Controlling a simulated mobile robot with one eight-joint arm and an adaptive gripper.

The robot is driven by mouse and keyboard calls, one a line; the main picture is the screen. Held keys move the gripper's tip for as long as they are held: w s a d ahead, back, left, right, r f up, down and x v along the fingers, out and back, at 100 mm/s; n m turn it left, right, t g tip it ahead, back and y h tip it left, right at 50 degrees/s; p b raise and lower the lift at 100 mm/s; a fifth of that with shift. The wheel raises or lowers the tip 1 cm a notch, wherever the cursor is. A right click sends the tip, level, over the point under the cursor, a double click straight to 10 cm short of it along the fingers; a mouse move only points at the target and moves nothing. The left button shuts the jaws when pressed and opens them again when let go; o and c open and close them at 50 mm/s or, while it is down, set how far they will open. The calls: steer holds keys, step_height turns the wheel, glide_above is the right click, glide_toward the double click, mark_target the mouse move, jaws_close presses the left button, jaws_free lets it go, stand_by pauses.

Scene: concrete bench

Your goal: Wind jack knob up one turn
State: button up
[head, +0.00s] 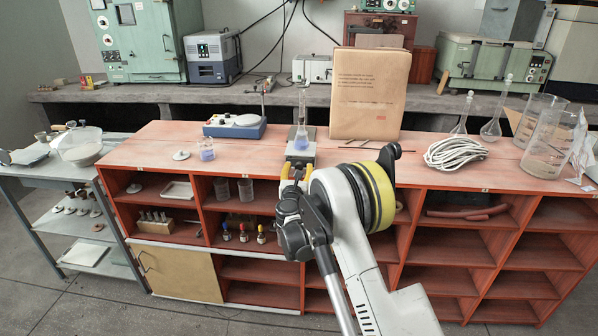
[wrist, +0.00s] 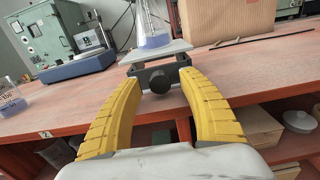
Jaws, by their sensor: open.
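The lab jack (head: 300,153) stands near the front edge of the red bench, with a flask (head: 301,135) of bluish liquid on its plate. In the wrist view the jack's black knob (wrist: 160,82) faces me below the light plate (wrist: 158,52), and the flask (wrist: 153,30) stands upright on top. My gripper (head: 294,172) is in front of the jack. In the wrist view its yellow fingers (wrist: 162,90) are open, one on each side of the knob, with visible gaps. I cannot tell exactly how far the tips are from the knob in depth.
A blue-based stirrer (head: 235,126) and a small beaker (head: 206,150) stand to the left. A brown paper package (head: 369,94) stands behind right, with thin rods (head: 362,144) in front. A white cable coil (head: 455,153) and large beakers (head: 549,142) lie further right.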

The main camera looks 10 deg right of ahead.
steer(key=shift+w+d, duration=0.2)
steer(key=shift+w, duration=0.35)
jaws_close()
steer(key=shift+m, duration=0.8)
jaws_free()
steer(key=shift+s, duration=0.1)
